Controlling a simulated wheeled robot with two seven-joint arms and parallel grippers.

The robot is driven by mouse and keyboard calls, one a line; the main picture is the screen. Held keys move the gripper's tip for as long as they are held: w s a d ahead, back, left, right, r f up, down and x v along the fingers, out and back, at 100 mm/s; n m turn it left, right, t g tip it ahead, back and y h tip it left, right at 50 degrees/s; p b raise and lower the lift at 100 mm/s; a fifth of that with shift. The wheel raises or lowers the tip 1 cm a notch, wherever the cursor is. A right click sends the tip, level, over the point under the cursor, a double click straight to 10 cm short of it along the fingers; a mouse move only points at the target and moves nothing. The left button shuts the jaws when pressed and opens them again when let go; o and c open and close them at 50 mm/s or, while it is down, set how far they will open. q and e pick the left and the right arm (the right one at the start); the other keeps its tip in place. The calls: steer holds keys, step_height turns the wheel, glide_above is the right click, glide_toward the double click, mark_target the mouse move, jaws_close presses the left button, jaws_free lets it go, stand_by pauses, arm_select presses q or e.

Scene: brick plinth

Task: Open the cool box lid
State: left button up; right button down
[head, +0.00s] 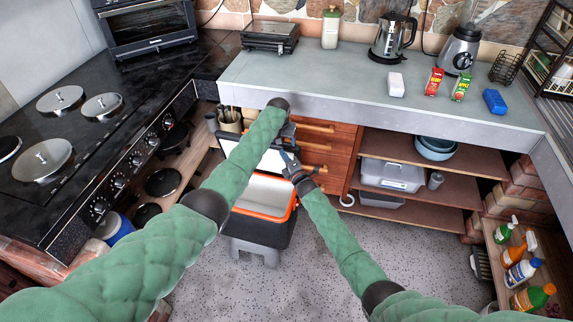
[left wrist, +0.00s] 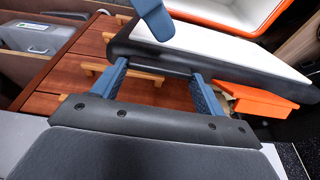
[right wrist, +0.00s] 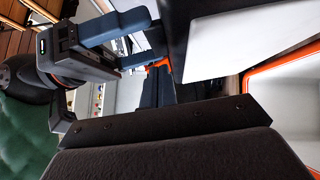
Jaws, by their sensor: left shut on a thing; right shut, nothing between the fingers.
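The cool box (head: 255,228) stands on the floor in front of the drawers, with a dark body, orange rim and white inside. Its lid (head: 272,160) is raised at the back, white inner face showing, partly hidden by my left arm. My left gripper (head: 288,133) is shut on the lid's edge; in the left wrist view the dark lid edge (left wrist: 180,57) lies between its fingers. An orange latch (left wrist: 258,98) shows beside it. My right gripper (head: 290,160) is shut and empty, close beside the lid; the lid's white face also shows in the right wrist view (right wrist: 240,45).
The stove (head: 75,150) stands to the left. The counter (head: 330,85) with kettle, blender and cartons runs above the drawers (head: 330,160). Open shelves (head: 420,190) hold a grey bin. Spray bottles (head: 520,270) stand at right. The floor in front is clear.

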mark_target(285, 144)
arm_select(q)
steer(key=shift+r, duration=0.1)
arm_select(e)
steer(key=shift+w+d+r, duration=0.15)
steer(key=shift+w+d, duration=0.05)
steer(key=shift+w, duration=0.4)
steer(key=shift+w+d+r, duration=0.15)
steer(key=shift+w+d, duration=0.05)
steer(key=shift+w, duration=0.35)
steer(key=shift+w+d+r, duration=0.15)
steer(key=shift+w, duration=0.2)
steer(key=shift+w+d+r, duration=0.1)
steer(key=shift+w, duration=0.25)
arm_select(q)
steer(key=shift+f, duration=0.2)
arm_select(e)
steer(key=shift+w+d+r, duration=0.1)
steer(key=shift+w+d, duration=0.05)
arm_select(q)
steer(key=o, duration=1.4)
steer(key=shift+s, duration=0.1)
steer(key=shift+r, duration=0.1)
steer(key=shift+r, duration=0.1)
